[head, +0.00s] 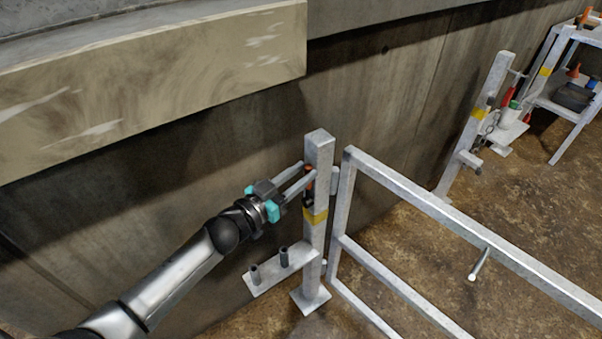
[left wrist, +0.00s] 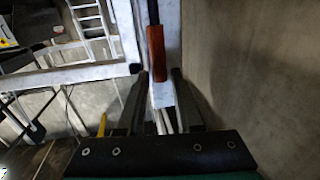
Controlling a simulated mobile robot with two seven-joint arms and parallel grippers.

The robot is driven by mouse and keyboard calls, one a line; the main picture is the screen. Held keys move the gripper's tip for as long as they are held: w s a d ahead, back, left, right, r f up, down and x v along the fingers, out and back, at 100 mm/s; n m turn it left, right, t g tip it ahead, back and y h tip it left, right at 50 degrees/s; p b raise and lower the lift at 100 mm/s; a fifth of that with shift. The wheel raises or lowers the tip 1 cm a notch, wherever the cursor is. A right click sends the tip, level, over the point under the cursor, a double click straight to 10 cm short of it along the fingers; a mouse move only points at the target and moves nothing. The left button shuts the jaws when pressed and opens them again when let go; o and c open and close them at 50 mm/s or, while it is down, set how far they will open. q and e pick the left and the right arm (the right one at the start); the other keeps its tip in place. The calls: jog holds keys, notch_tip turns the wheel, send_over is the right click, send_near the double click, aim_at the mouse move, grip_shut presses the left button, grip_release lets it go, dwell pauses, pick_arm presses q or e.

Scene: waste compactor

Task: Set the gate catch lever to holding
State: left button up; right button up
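The gate catch lever has an orange-red grip (head: 308,184) on the side of a pale post (head: 318,230) that stands beside the gate (head: 420,195). My left gripper (head: 307,171) reaches the post from the left with its two fingers apart, near the grip. In the left wrist view the orange-red grip (left wrist: 155,52) lies between and just beyond the fingertips (left wrist: 159,73), with a visible gap on each side. A dark rod runs on from the grip. The lever's pivot and stop are not clear. My right gripper is out of view.
A shelf with two short pegs (head: 270,268) juts from the post low on the left. A concrete wall (head: 220,150) stands close behind, with a thick beam (head: 160,85) overhead. A second post (head: 480,125) stands beyond the gate. A peg (head: 479,264) sticks out from the gate.

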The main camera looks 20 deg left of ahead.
pick_arm(q)
grip_shut()
dwell(1.1)
